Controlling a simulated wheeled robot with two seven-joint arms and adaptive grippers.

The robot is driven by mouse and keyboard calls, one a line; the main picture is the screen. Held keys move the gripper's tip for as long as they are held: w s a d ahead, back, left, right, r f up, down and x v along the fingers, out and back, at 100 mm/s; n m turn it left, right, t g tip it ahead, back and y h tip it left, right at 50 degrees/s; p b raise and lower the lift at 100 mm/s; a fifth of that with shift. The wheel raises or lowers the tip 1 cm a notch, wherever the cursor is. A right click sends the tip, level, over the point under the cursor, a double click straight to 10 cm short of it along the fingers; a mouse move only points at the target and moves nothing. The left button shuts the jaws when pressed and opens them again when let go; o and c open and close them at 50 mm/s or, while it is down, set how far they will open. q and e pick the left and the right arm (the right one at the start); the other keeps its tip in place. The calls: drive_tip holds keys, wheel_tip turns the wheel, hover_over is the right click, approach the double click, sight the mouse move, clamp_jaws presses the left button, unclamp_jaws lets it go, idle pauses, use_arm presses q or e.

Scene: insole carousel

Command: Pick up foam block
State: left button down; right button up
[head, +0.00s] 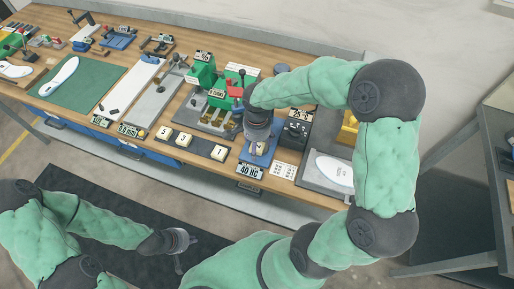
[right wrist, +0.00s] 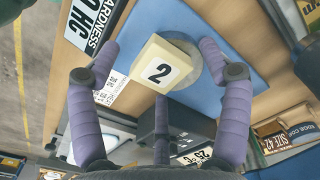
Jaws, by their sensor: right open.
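A cream foam block (right wrist: 160,64) marked "2" sits on a round metal plate (right wrist: 208,72) on a blue base (right wrist: 163,17) in the right wrist view. My right gripper (right wrist: 160,47) is open, with its purple fingers on either side of the block and visible gaps between. In the head view my right gripper (head: 258,133) is over the blue base (head: 262,158) and hides the block. Three more cream blocks, marked 5 (head: 165,133), 3 (head: 183,140) and 1 (head: 219,152), sit in a dark tray. My left gripper (head: 180,240) is low, away from the bench; its jaw state is unclear.
A "40 HC" sign (head: 250,171) stands at the bench's front edge. A dark box (head: 296,128) is right of the blue base, and a green machine (head: 222,95) is behind left. A grey board with a white insole (head: 330,170) lies further right.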

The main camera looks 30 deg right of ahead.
drive_tip(key=c, duration=0.8)
drive_tip(key=shift+r, duration=0.15)
drive_tip(key=shift+c, duration=0.2)
